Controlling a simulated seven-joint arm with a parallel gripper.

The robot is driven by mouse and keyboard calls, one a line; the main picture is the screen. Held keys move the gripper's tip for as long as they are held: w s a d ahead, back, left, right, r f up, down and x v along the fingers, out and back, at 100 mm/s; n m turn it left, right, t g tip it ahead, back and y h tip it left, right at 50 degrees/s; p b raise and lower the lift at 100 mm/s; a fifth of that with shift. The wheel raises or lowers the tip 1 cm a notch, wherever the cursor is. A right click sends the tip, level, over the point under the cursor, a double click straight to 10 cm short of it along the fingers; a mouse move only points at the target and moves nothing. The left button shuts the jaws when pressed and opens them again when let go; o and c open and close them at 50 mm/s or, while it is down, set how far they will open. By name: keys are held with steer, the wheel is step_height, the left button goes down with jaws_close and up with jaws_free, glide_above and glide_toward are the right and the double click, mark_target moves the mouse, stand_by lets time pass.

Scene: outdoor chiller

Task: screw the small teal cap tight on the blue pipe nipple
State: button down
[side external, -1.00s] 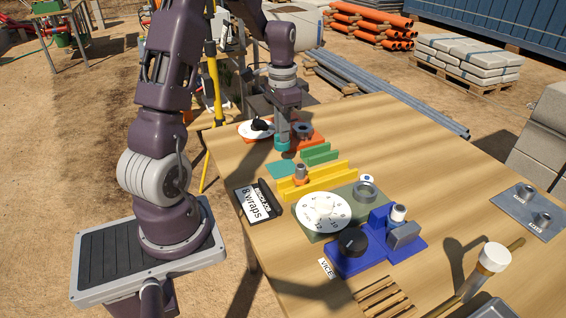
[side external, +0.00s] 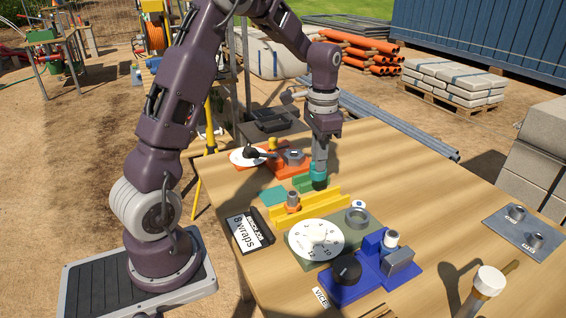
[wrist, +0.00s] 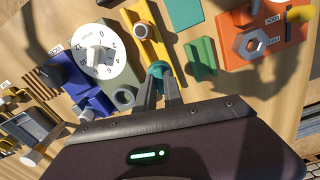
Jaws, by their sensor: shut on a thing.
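My gripper (side external: 319,166) is shut on the small teal cap (side external: 319,172) and holds it beside the green rack. In the wrist view the teal cap (wrist: 157,69) shows between the fingertips; its underside is hidden. The blue vice (side external: 345,284) stands to the front right of my gripper, apart from it. An upright pipe piece with a white top (side external: 391,238) stands at the vice and looks like the nipple; I see little blue on the piece itself. The cap and this piece are well apart.
The yellow rack (side external: 325,203), white numbered dial (side external: 316,239) and grey ring (side external: 357,217) lie between my gripper and the vice. An orange block (side external: 270,160) is at the back left. A grey plate (side external: 527,232) is at right. The table's right middle is clear.

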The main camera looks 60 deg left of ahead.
steer(key=w+d+r+m, duration=0.2)
steer(key=d, duration=0.9)
steer(key=w+d+r+m, duration=0.1)
steer(key=w+d+r, duration=0.1)
steer(key=d, duration=0.9)
steer(key=shift+d+r+m, duration=0.3)
steer(key=shift+r+m, duration=0.1)
steer(key=shift+r, duration=0.45)
steer(key=shift+w, duration=0.1)
steer(key=shift+f, duration=2.95)
steer(key=shift+f, duration=0.4)
steer(key=shift+f, duration=0.75)
